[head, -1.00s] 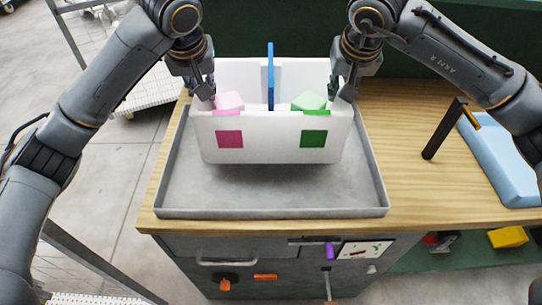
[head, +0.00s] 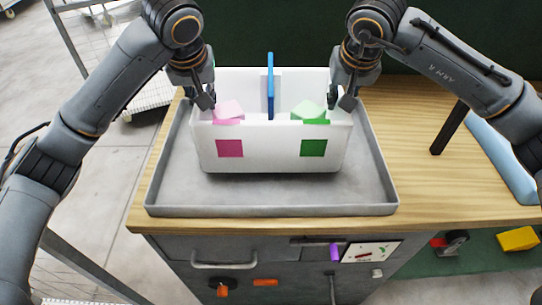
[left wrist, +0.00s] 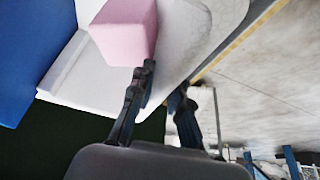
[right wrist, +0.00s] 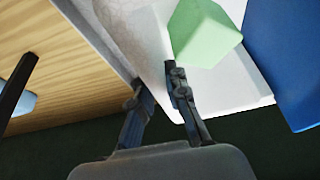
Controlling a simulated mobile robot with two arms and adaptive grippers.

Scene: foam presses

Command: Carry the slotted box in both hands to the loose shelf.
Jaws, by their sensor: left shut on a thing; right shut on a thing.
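The white slotted box (head: 272,158) is upright over a grey tray (head: 270,209). I cannot tell whether its underside touches the tray. A blue upright panel (head: 270,85) stands in its middle, with a pink block (head: 228,110) on the left and a green block (head: 309,111) on the right. My left gripper (head: 206,101) is shut on the box's left wall; the pink block is beside its fingers in the left wrist view (left wrist: 125,25). My right gripper (head: 340,99) is shut on the right wall, beside the green block in the right wrist view (right wrist: 203,32). I cannot identify the loose shelf.
The tray lies on a wooden benchtop (head: 420,190). A black post (head: 450,128) and a pale blue pad (head: 503,160) are at the right. A wire rack (head: 125,95) stands at the back left. Open floor (head: 90,190) lies left of the bench.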

